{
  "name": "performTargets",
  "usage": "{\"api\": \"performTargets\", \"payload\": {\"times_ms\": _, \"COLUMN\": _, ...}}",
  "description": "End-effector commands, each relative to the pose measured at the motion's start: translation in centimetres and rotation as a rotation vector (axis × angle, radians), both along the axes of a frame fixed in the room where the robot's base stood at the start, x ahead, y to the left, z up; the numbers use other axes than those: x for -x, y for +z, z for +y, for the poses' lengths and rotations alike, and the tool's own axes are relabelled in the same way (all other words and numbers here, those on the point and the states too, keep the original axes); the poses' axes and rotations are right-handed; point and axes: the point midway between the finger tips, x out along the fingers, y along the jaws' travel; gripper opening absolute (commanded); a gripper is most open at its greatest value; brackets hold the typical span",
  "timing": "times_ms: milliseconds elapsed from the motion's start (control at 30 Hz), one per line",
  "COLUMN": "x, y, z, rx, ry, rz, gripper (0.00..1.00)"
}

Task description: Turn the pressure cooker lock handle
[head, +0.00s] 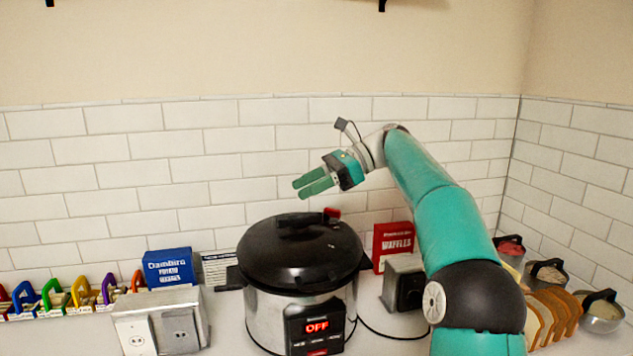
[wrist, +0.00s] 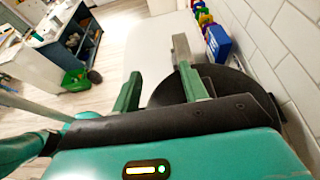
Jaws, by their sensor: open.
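The pressure cooker (head: 298,275) stands on the counter in the head view, with a steel body, a black lid and a front panel reading OFF. Its black lock handle (head: 300,222) runs across the top of the lid, with a red piece (head: 332,213) near its right end. My gripper (head: 306,184) is open and empty, above the lid and apart from it, fingers pointing left. In the wrist view my gripper's green fingers (wrist: 160,90) are spread, and the dark lid (wrist: 232,82) shows behind and to the right, partly hidden by my gripper.
A red waffles box (head: 393,243) and a dark-fronted metal box (head: 402,284) stand right of the cooker. A blue box (head: 169,267) and a metal outlet box (head: 160,322) stand left. Bread slices (head: 552,315) and lidded pots lie at the right. The tiled wall is close behind.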

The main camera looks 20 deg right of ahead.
Motion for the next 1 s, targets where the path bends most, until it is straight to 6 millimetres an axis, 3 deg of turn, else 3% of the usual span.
{"api": "performTargets", "payload": {"times_ms": 400, "x": 5.9, "y": 2.7, "z": 0.0, "rx": 0.001, "ry": 0.000, "rz": 0.000, "gripper": 0.44}}
{"api": "performTargets", "payload": {"times_ms": 1000, "x": 6.6, "y": 3.0, "z": 0.0, "rx": 0.000, "ry": 0.000, "rz": -0.001, "gripper": 0.44}}
